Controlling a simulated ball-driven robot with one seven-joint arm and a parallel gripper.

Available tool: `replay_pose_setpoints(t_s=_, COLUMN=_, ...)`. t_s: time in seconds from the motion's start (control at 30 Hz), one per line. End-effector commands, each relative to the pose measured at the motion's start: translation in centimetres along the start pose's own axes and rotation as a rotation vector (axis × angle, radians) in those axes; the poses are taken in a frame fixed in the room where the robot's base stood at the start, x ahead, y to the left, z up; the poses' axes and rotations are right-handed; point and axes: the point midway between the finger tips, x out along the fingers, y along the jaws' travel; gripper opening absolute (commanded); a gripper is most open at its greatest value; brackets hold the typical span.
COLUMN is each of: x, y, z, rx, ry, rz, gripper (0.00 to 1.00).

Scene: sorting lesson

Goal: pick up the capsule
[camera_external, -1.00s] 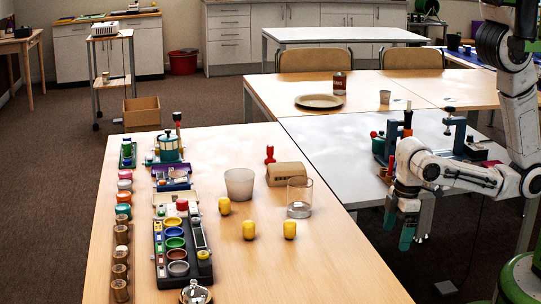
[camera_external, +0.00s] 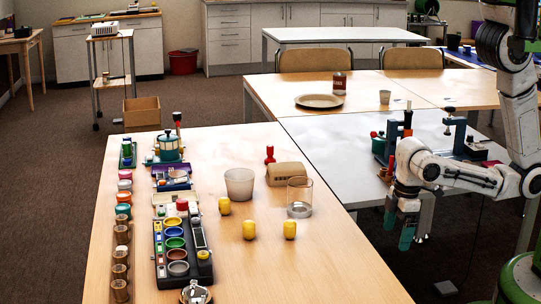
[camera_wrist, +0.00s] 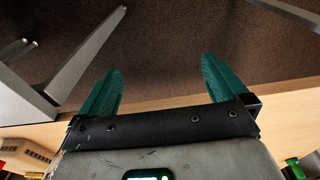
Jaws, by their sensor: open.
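Three small yellow rounded pieces stand on the wooden table, and I cannot tell which is the capsule: one near the white cup (camera_external: 224,206), one in the middle (camera_external: 249,229) and one to its right (camera_external: 290,229). My gripper (camera_external: 407,236) hangs with teal fingers pointing down, to the right of the wooden table and well apart from the yellow pieces. In the wrist view my gripper (camera_wrist: 165,45) shows its two fingers wide apart with nothing between them. No yellow piece is clearly visible there.
A white cup (camera_external: 239,184), a clear glass (camera_external: 300,198), a tan block (camera_external: 285,174) and a red peg figure (camera_external: 269,154) stand close to the yellow pieces. Trays and jars line the table's left side. A grey table (camera_external: 330,135) adjoins it. The front right tabletop is clear.

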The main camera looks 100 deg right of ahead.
Motion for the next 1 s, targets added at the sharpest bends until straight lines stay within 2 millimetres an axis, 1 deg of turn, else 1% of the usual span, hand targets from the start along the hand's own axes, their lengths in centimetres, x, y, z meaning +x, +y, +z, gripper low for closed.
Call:
replay_pose_setpoints(t_s=0.47, x=0.0, y=0.0, z=0.0, rx=0.0, ry=0.0, rz=0.0, gripper=1.0)
replay_pose_setpoints(t_s=0.83, x=0.0, y=0.0, z=0.0, rx=0.0, ry=0.0, rz=0.0, gripper=0.65)
replay_pose_setpoints(t_s=1.0, x=0.0, y=0.0, z=0.0, rx=0.0, ry=0.0, rz=0.0, gripper=0.64)
